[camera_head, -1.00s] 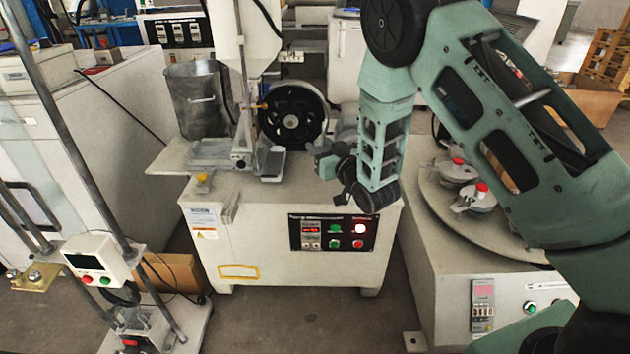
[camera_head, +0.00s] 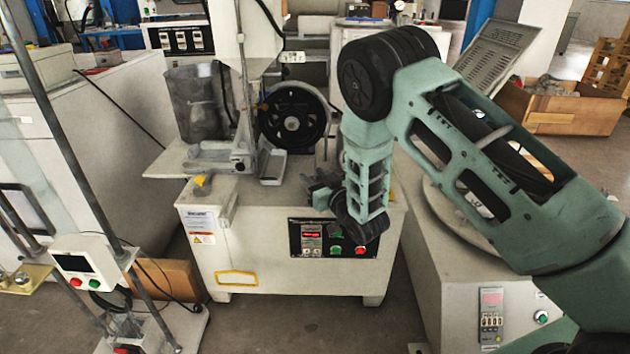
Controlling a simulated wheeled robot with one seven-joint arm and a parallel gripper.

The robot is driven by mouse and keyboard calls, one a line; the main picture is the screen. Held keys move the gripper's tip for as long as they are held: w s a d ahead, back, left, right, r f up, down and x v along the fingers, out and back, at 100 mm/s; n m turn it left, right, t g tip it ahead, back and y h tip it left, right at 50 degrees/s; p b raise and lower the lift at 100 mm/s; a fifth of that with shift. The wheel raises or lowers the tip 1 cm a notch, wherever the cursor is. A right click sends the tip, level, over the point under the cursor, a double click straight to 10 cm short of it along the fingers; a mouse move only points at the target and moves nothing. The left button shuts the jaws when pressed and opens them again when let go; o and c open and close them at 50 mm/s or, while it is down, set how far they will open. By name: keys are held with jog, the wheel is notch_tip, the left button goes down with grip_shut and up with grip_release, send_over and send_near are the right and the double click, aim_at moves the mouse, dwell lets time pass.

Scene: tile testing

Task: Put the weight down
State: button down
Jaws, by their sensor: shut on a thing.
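My gripper (camera_head: 319,190) shows at the end of my green arm, low over the right part of the top of a white testing machine (camera_head: 240,195). I cannot tell whether the weight touches the machine top. My wrist hides part of the control panel (camera_head: 312,246).
A grey hopper (camera_head: 193,102) and a metal chute (camera_head: 272,163) stand left of my gripper. A round turntable machine (camera_head: 478,300) stands at right, partly behind my arm. A stand with steel rods (camera_head: 68,130) is at left.

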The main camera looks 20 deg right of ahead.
jog(key=shift+r, duration=0.1)
jog(key=c, duration=0.9)
grip_release()
jog(key=shift+o, duration=0.2)
